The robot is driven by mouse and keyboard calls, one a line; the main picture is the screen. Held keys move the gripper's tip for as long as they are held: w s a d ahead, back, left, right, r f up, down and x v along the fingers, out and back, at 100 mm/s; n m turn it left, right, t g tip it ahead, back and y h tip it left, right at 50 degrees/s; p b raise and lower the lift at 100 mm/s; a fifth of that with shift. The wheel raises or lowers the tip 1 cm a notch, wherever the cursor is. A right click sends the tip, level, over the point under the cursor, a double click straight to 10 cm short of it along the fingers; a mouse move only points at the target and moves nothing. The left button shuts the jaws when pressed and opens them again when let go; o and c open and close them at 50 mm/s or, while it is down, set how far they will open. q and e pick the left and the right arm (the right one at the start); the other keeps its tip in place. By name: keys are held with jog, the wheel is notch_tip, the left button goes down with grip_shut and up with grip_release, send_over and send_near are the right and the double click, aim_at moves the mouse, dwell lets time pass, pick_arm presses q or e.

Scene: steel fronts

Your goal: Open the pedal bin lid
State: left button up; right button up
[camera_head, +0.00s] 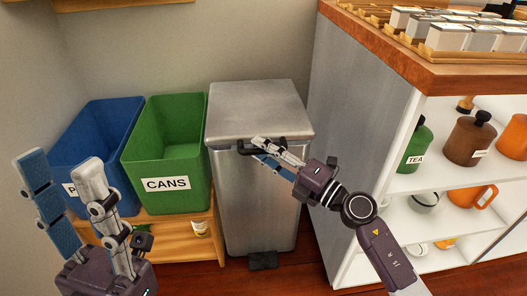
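The pedal bin (232,199) is a tall steel box standing on the floor in the middle of the view. Its grey lid (256,104) lies flat and looks shut. A dark handle (244,150) runs along the front just under the lid, partly hidden by my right gripper. A black pedal (263,261) sits at the foot of the bin. My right gripper (259,149) is at the handle, its fingers close together; I cannot tell whether they hold it. My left gripper (60,168) is open and empty at the lower left, in front of the blue bin.
A blue bin (118,117) and a green bin labelled CANS (180,131) stand on a wooden shelf unit (176,241) left of the pedal bin. A counter (350,95) with open shelves of canisters stands close on the right. Red-brown floor shows in front.

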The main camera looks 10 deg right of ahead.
grip_shut()
dwell(0.3)
